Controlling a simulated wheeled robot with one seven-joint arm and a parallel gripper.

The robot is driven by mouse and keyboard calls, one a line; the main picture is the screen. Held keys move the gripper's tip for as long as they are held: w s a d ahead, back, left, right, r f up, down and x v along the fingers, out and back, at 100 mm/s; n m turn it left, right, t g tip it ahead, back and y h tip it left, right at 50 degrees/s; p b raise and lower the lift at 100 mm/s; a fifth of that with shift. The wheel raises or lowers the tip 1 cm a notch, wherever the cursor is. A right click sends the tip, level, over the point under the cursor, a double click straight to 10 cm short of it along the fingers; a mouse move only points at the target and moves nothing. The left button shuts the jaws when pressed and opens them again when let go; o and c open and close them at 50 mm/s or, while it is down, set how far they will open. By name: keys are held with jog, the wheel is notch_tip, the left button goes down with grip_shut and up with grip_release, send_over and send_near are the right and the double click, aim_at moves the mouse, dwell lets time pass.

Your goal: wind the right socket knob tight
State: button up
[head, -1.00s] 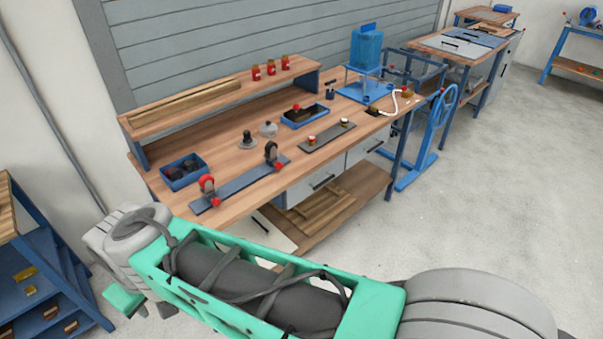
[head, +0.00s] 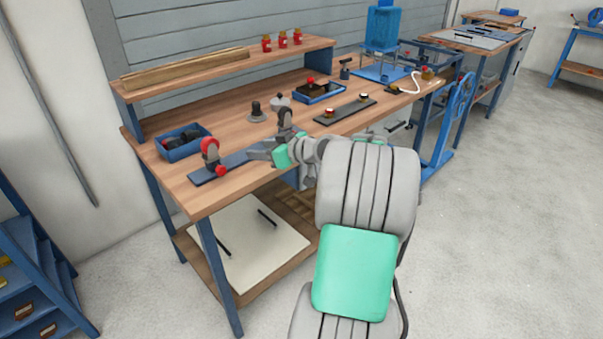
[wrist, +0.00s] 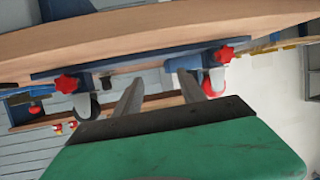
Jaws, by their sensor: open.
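A dark plate (head: 235,163) with two upright sockets lies along the bench's front edge. The right socket (head: 285,120) is dark grey; its red star knob is hidden behind my gripper in the head view. The wrist view is upside down and shows that right knob (wrist: 66,84) left of my fingers. The left socket (head: 209,151) has a red ring on top and its own red knob (head: 221,171), which shows right of my fingers in the wrist view (wrist: 224,55). My gripper (head: 254,152) is open and empty, its fingers (wrist: 160,88) pointing between the two knobs, apart from both.
A blue bin (head: 184,144) with dark parts stands left of the plate. Behind it are a dark knobbed piece (head: 257,112) and a blue tray (head: 320,94). A second dark plate (head: 345,111) with two small fittings lies to the right. Red jars (head: 282,39) stand on the shelf.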

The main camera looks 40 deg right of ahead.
jog(key=s+d+f+t+h+b, duration=0.1)
jog(key=s+d+f+t+b, duration=0.15)
jog(key=d, duration=0.45)
jog(key=s+d+f+t+h+b, duration=0.1)
jog(key=s+d+t, duration=0.1)
jog(key=s+d, duration=0.35)
jog(key=shift+m, duration=0.5)
jog(key=w, duration=0.3)
jog(key=w+d, duration=0.1)
jog(key=w, duration=0.5)
jog(key=shift+d+r, duration=0.3)
jog(key=shift+r, duration=0.1)
grip_shut()
